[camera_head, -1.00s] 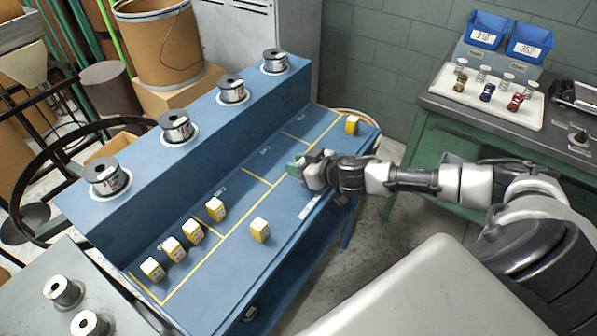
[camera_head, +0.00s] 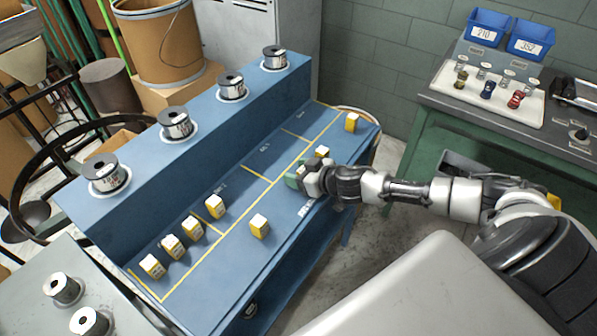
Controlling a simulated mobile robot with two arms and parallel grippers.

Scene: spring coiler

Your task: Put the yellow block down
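Several yellow blocks with white tops are on the blue bench (camera_head: 292,232). One yellow block (camera_head: 322,152) shows just beyond my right gripper, near the front yellow line; its lower part is hidden by the gripper. My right gripper (camera_head: 294,180) is low over the bench, its fingertips pointing left. I see no block between the fingertips, but their gap is not clear. Another yellow block (camera_head: 352,122) stands at the far right end, and one (camera_head: 260,226) stands alone nearer me. My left gripper is out of view.
A row of yellow blocks (camera_head: 193,228) stands in the left marked bay. Wire spools (camera_head: 176,125) sit on the raised blue ledge. A green table (camera_head: 405,150) with toy cars and blue bins (camera_head: 487,28) is at the right. The bench's middle bays are clear.

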